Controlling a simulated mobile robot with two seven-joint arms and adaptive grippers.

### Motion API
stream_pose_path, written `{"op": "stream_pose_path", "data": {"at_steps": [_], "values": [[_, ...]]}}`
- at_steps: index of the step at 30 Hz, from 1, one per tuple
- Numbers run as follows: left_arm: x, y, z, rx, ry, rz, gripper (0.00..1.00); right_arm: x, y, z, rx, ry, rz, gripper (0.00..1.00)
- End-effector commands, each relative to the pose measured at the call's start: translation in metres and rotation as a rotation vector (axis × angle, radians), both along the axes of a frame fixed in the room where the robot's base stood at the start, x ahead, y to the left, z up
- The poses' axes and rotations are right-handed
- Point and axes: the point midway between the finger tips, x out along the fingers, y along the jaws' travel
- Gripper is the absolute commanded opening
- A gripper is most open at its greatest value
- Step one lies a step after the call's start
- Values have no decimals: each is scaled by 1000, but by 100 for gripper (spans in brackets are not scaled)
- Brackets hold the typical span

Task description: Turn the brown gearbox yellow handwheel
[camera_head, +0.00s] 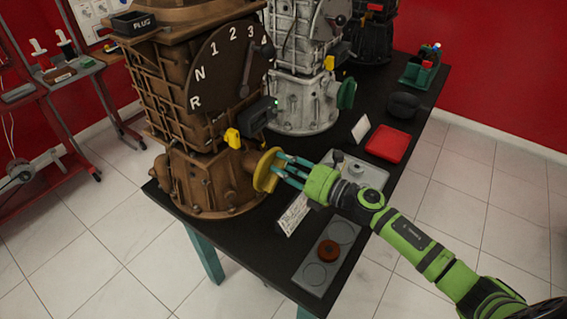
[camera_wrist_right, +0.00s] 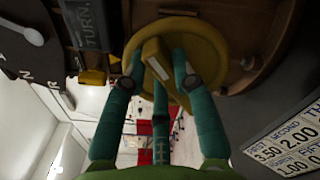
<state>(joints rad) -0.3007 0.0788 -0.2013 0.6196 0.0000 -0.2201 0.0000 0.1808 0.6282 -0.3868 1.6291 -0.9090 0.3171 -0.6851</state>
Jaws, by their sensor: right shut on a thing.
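The brown gearbox (camera_head: 200,130) stands upright at the near left end of the dark table, with a dial marked R, N, 1, 2, 3 on its face. Its yellow handwheel (camera_head: 263,170) sticks out low on the right side. My right gripper (camera_head: 283,166) is at the handwheel, its teal fingers shut on it. In the right wrist view, the handwheel (camera_wrist_right: 205,50) is a yellow disc with a raised bar across it, and the fingers (camera_wrist_right: 162,75) lie on both sides of that bar. My left gripper is not in view.
A white gearbox (camera_head: 300,80) with a green handwheel (camera_head: 347,93) stands behind. A red tray (camera_head: 386,143), a grey plate with a brown disc (camera_head: 328,250) and a printed card (camera_head: 293,214) lie near my right arm. A red rack (camera_head: 50,150) stands at left.

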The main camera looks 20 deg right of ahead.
Motion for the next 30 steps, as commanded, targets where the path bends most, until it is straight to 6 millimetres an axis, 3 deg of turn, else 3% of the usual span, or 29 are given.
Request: {"op": "stream_pose_path", "data": {"at_steps": [18,30], "values": [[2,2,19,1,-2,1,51,6,-7,-10,459,357,-3,0],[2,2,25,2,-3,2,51,7,-8,-18,660,513,-3,0]]}}
